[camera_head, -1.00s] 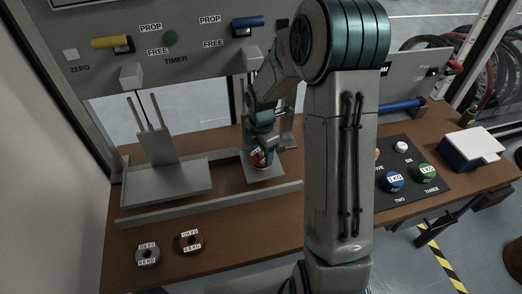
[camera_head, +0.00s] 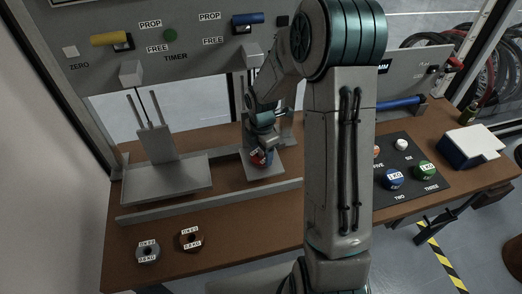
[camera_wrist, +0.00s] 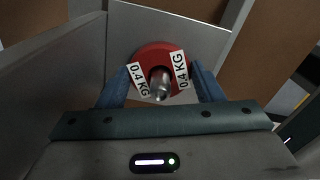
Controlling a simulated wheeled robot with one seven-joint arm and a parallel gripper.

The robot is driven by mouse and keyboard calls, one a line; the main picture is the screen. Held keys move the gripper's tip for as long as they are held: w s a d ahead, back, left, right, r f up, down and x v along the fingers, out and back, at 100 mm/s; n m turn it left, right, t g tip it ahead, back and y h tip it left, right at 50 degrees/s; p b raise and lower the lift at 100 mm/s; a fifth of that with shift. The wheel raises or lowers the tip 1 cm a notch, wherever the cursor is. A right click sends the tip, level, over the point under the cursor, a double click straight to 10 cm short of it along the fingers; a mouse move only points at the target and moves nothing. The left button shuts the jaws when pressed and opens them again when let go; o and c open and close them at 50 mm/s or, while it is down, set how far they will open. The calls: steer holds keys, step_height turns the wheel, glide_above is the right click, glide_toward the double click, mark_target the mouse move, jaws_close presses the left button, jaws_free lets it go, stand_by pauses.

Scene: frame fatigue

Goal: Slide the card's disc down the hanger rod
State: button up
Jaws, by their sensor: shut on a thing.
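A red disc with two 0.4 KG labels (camera_wrist: 146,56) is between the blue fingers of my gripper (camera_wrist: 163,88) in the wrist view. My gripper is shut on the disc's sides. The metal end of the hanger rod (camera_wrist: 160,84) shows at the disc's centre, so the disc appears to be around the rod. The rod below the disc is hidden. In the head view the red disc (camera_head: 258,158) is small, under my gripper (camera_head: 262,152), above a grey plate (camera_head: 266,171). Its height on the rod is hard to tell.
Grey walls (camera_wrist: 55,75) stand close at the left in the wrist view. Two loose 0.8 KG discs, grey (camera_head: 148,252) and brown (camera_head: 191,239), lie on the front left of the table. A grey rail (camera_head: 210,201) runs behind them. Weights sit on a black mat (camera_head: 430,185) at right.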

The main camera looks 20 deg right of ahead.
steer(key=o, duration=0.9)
steer(key=shift+o, duration=0.2)
step_height(320, 180, up, 14)
steer(key=shift+f, duration=0.15)
steer(key=s+r+m+t, duration=0.1)
steer(key=s+r+m, duration=0.1)
steer(key=s+m, duration=0.8)
steer(key=s+r+m+t, duration=0.2)
steer(key=s+r+m, duration=0.1)
steer(key=s+m, duration=0.8)
steer(key=shift+a+m, duration=0.25)
steer(key=shift+m, duration=0.15)
